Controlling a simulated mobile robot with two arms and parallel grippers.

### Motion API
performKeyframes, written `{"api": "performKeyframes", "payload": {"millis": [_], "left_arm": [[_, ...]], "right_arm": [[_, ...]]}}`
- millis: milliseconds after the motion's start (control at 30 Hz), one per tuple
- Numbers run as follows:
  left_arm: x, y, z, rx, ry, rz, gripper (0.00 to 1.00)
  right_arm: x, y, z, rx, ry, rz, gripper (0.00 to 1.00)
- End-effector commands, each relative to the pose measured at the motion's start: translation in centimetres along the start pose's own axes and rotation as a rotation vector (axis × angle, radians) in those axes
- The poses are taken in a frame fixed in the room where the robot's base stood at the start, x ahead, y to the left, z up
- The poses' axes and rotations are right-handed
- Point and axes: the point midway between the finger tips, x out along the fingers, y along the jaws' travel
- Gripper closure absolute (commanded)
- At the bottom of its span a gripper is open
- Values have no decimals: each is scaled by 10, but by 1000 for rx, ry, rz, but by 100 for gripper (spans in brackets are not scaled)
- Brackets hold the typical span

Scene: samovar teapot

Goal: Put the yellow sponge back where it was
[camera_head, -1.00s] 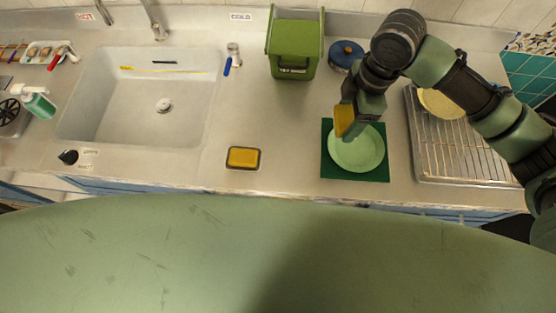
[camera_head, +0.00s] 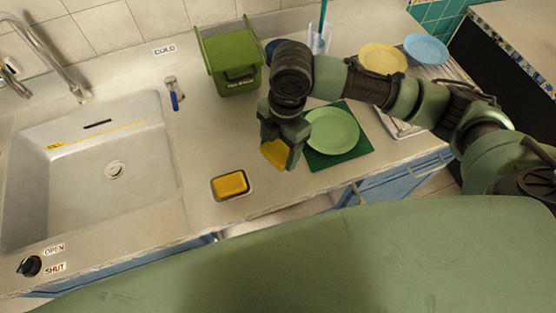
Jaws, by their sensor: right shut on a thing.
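My right gripper (camera_head: 277,148) is shut on a yellow sponge (camera_head: 275,153) and holds it over the counter, left of the green plate (camera_head: 333,131). The fingers hide part of this sponge. A small metal tray (camera_head: 216,190) sits near the counter's front edge, left of and nearer than the gripper. A second yellow block (camera_head: 230,183), like a sponge, lies in this tray. My left gripper is not in view.
The plate sits on a dark green mat (camera_head: 352,151). A green bin (camera_head: 233,60) stands behind the gripper. The sink (camera_head: 98,165) is at the left, a dish rack (camera_head: 398,124) with a yellow plate (camera_head: 383,58) and a blue plate (camera_head: 426,49) at the right. Counter between tray and mat is clear.

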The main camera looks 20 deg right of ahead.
Motion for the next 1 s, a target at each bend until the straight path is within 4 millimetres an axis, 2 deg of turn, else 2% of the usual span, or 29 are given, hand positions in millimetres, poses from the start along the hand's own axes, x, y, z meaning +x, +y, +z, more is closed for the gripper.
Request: {"api": "performKeyframes", "payload": {"millis": [100, 200, 367, 567, 933, 967, 1000], "left_arm": [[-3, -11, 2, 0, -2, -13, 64], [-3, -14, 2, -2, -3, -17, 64], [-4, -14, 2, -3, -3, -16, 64], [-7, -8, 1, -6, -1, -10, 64], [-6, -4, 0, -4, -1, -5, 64], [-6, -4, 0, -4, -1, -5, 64], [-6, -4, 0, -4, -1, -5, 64]], "right_arm": [[18, 0, 2, 0, 0, -1, 65], [25, 0, 3, 0, 1, 0, 65], [38, -1, 5, 1, 0, -2, 65], [66, 0, 8, 0, 0, -1, 65], [71, 0, 9, -1, 0, 0, 65], [71, 0, 9, -1, 0, 1, 27], [71, 0, 9, -1, 0, 1, 16]]}}
